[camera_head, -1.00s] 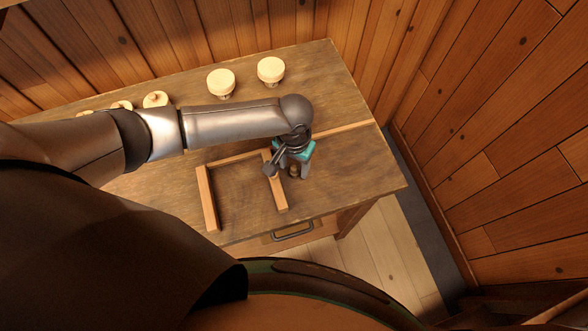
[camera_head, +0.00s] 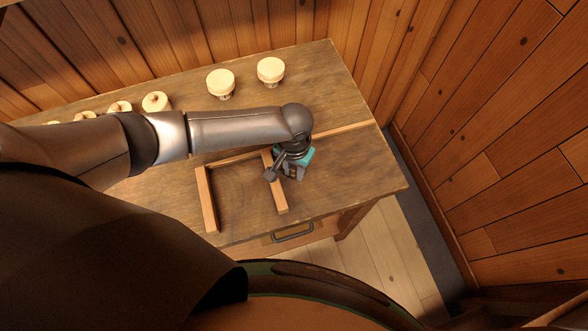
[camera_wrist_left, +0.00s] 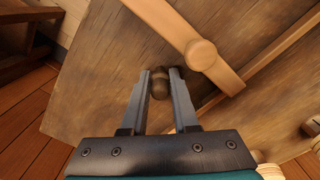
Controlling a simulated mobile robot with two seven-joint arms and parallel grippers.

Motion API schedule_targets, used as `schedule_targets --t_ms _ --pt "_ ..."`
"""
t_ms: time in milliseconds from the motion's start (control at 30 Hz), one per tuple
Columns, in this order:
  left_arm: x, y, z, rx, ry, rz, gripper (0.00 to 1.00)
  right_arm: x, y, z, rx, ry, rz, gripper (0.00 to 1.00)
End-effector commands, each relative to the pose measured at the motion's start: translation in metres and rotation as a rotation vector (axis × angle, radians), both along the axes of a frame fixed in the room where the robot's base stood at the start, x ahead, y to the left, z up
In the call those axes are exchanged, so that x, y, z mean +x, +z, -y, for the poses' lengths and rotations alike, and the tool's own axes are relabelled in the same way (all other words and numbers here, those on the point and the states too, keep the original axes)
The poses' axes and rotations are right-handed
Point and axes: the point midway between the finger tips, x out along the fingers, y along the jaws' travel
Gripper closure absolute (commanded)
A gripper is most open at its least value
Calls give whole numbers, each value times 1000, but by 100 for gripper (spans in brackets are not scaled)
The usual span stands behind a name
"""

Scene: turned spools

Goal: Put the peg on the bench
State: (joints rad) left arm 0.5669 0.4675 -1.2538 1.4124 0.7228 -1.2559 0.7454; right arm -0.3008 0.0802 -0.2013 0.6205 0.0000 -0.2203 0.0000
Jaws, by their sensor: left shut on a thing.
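The bench (camera_head: 345,100) is a worn wooden workbench with a drawer at its front. My left gripper (camera_head: 296,177) is low over the bench top, just right of the short right-hand wooden strip. In the left wrist view the left gripper (camera_wrist_left: 160,80) is shut on the peg (camera_wrist_left: 159,86), a small dark brown rounded piece between the fingertips. Whether the peg touches the bench top is hard to tell. In the head view the hand mostly hides it. My right gripper is not in view.
Light wooden strips (camera_head: 207,200) form a partial frame on the bench, and a round wooden knob (camera_wrist_left: 201,54) sits on one strip. Several pale turned spools (camera_head: 221,82) stand along the back. Bench top right of the gripper is clear. Plank walls stand behind and to the right.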

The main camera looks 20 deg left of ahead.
Motion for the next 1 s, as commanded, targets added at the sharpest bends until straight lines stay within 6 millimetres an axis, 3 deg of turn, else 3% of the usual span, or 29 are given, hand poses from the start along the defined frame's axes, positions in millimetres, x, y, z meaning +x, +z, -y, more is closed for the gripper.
schedule_targets --t_ms 467,667,867,1000 --pt "0 1 0 0 0 0 100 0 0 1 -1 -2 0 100" --pt "0 12 0 -1 0 1 100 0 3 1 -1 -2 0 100" --pt "1 46 0 -3 0 3 100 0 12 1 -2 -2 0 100" --pt "1 86 0 -3 0 5 100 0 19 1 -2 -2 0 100"
